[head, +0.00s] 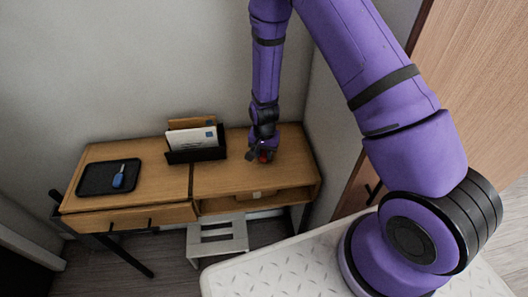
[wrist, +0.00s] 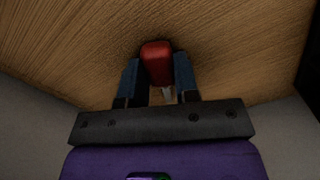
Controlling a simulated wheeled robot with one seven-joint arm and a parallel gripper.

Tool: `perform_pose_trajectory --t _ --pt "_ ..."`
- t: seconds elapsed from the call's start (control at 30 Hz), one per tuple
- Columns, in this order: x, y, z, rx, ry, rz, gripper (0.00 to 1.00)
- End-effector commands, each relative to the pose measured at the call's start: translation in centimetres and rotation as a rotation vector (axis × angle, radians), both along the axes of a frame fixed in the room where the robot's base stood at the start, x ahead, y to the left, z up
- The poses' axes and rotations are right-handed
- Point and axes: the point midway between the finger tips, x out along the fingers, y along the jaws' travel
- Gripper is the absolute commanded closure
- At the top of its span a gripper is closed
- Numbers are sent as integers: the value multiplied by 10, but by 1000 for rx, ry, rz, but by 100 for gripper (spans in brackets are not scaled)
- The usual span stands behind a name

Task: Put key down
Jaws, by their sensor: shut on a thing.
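A key with a red head (wrist: 157,62) is between the fingers of my gripper (wrist: 159,80) in the wrist view. A small pale metal part shows below the red head. In the head view, my gripper (head: 262,155) is over the right part of the wooden desk (head: 230,178), with a bit of the red key (head: 264,157) visible at its tip. My gripper is shut on the red key, close to the desk top. I cannot tell whether the key touches the wood.
A black letter holder (head: 195,155) with envelopes stands left of my gripper. A black tray (head: 97,178) with a blue-headed key (head: 118,180) lies at the desk's left. A grey step stool (head: 216,240) stands in front. The desk's right part is clear.

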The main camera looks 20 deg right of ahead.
Motion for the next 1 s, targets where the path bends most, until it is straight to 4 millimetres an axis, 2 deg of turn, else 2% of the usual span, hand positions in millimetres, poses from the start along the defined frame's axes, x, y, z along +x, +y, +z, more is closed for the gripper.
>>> perform_pose_trajectory --t 0.27,0.3,0.4,0.77,1.0 --pt "0 0 -2 0 0 0 95" --pt "0 0 -2 0 -1 0 64" --pt "0 0 -2 0 -1 0 46" --pt "0 0 3 0 -1 1 46" --pt "1 1 36 1 -6 2 46"
